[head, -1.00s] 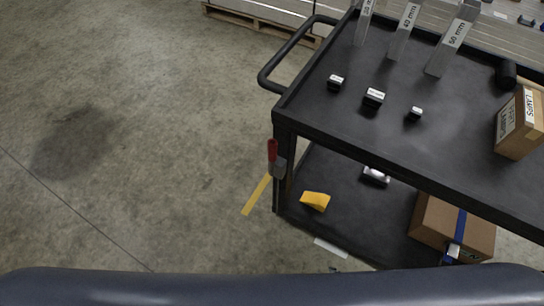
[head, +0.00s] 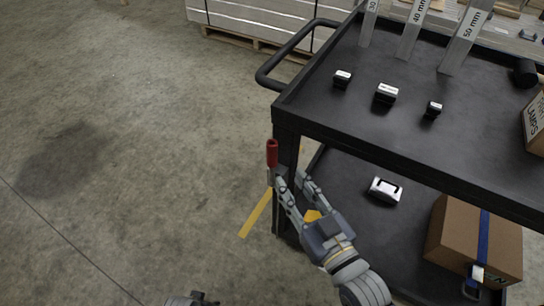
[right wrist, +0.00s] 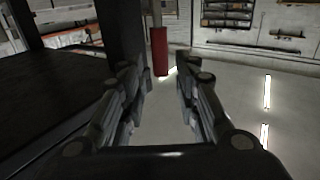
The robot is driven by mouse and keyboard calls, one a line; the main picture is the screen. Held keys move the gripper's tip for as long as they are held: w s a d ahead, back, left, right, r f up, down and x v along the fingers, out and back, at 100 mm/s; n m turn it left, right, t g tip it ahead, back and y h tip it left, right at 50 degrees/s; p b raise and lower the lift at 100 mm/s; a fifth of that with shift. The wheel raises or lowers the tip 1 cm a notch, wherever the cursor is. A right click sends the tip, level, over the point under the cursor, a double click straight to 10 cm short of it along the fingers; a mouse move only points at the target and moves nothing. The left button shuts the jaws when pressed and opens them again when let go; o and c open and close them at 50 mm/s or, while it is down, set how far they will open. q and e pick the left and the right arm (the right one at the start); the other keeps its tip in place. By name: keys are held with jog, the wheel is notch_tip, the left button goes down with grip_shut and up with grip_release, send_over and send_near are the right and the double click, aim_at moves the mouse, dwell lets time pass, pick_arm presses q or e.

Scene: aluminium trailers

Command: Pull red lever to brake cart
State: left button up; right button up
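The red lever (head: 272,152) stands upright at the near left corner post of the black cart (head: 330,128). My right gripper (head: 289,178) is close to it, just below and to the right of the red handle in the head view. In the right wrist view the red lever (right wrist: 159,51) hangs ahead, between and beyond the fingertips (right wrist: 161,80). The fingers are apart with nothing between them. A small part of what seems to be my left gripper (head: 192,299) shows at the bottom edge of the head view; its fingers are not clear.
The cart's top holds small black-and-white blocks (head: 386,93) and labelled metal bars (head: 412,28). Its lower shelf holds a cardboard box (head: 474,238) with a blue strap and a silver piece (head: 385,190). A handle bar (head: 285,50) juts out left. Open concrete floor (head: 130,150) lies left.

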aim_at(275, 158)
jog(key=x, duration=1)
jog(key=shift+w+a+b, duration=0.15)
jog(key=shift+w+b, duration=0.05)
jog(key=shift+b, duration=0.15)
pick_arm(q)
jog(key=shift+w+d+r, duration=0.1)
jog(key=shift+w+r, duration=0.2)
jog(key=shift+r, duration=0.3)
jog(key=shift+w+r, duration=0.3)
jog(key=shift+r, duration=0.25)
pick_arm(e)
grip_shut()
